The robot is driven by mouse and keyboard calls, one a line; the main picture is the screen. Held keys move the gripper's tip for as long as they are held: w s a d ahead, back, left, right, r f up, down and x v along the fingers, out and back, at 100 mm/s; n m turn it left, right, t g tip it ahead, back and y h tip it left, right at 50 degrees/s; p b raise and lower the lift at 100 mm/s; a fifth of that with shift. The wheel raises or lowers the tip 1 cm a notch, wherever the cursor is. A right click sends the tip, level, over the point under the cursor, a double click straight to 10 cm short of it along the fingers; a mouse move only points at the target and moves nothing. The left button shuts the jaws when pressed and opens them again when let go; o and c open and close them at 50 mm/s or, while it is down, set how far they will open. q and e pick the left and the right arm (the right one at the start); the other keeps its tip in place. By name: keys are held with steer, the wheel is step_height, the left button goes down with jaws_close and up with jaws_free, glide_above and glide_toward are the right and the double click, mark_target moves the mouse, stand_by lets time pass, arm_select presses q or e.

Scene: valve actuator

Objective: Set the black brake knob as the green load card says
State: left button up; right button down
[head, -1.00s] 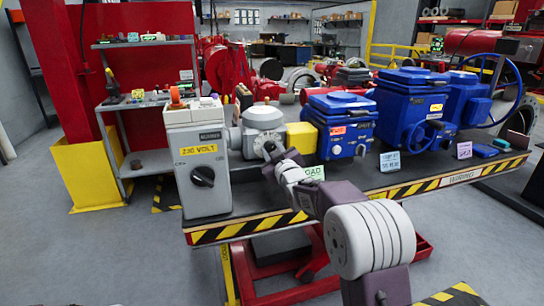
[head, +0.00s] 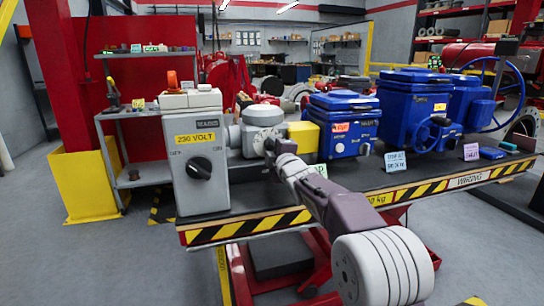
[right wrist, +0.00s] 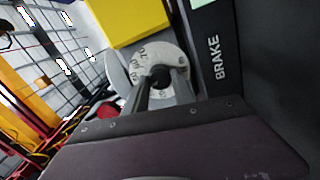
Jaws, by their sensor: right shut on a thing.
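The black brake knob (right wrist: 158,74) sits at the middle of a pale round dial with numbers, in the right wrist view. My right gripper (right wrist: 160,86) is shut on the knob, and its fingers hide part of it and of the dial. I cannot read the pointer's setting. In the head view my right gripper (head: 270,150) is at the grey motor (head: 258,128) beside the yellow block. The green load card (head: 318,169) is mostly hidden behind my right arm, and its writing cannot be read. My left gripper is not in view.
A grey box (head: 192,150) marked 230 VOLT, with its own black knob, stands left on the bench (head: 255,226). Blue actuators (head: 342,125) stand to the right, with small cards before them. A BRAKE label (right wrist: 217,57) is beside the dial.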

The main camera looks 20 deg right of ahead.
steer(key=n+b, duration=0.2)
steer(key=n, duration=0.1)
steer(key=shift+f, duration=0.25)
steer(key=n+b, duration=0.1)
steer(key=n, duration=0.1)
steer(key=shift+n, duration=0.3)
steer(key=n+b, duration=0.1)
steer(key=n, duration=0.2)
steer(key=shift+n+b, duration=0.4)
steer(key=shift+n, duration=1.7)
steer(key=c, duration=1)
jaws_free()
steer(key=shift+c, duration=0.2)
steer(key=shift+r, duration=0.1)
